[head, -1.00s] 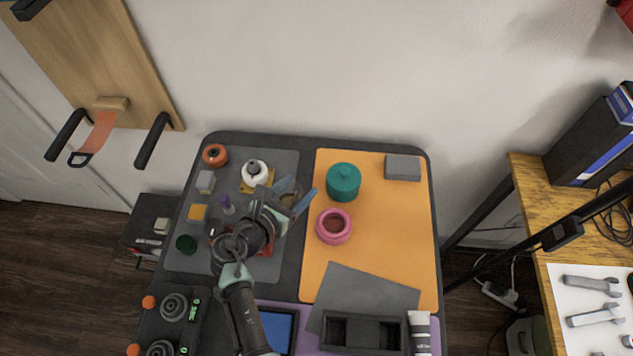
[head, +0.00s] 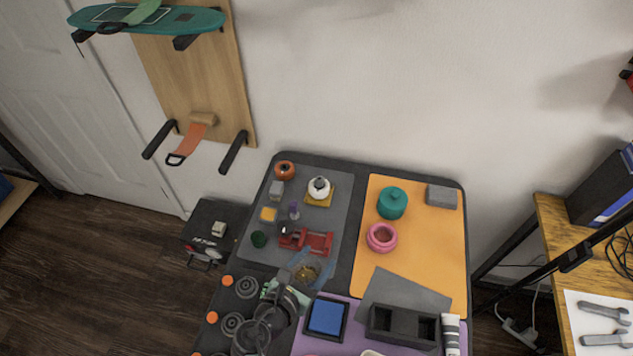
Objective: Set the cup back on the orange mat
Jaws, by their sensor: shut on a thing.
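My gripper (head: 308,271) is near the front of the grey mat and the left edge of the purple mat. The orange mat (head: 428,255) lies to the right on the table. My gripper is to the left of this mat and apart from it. On the mat are a teal lidded pot (head: 392,203), a pink round pot (head: 382,238) and a grey block (head: 441,196).
A red vise (head: 306,240) and several small items stand on the grey mat (head: 335,210). A grey sheet (head: 400,292) overlaps the orange mat's front edge. A dark two-part tray (head: 403,326), a white tube (head: 451,335) and a blue pad (head: 326,316) are in front. The orange mat's right-hand middle is clear.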

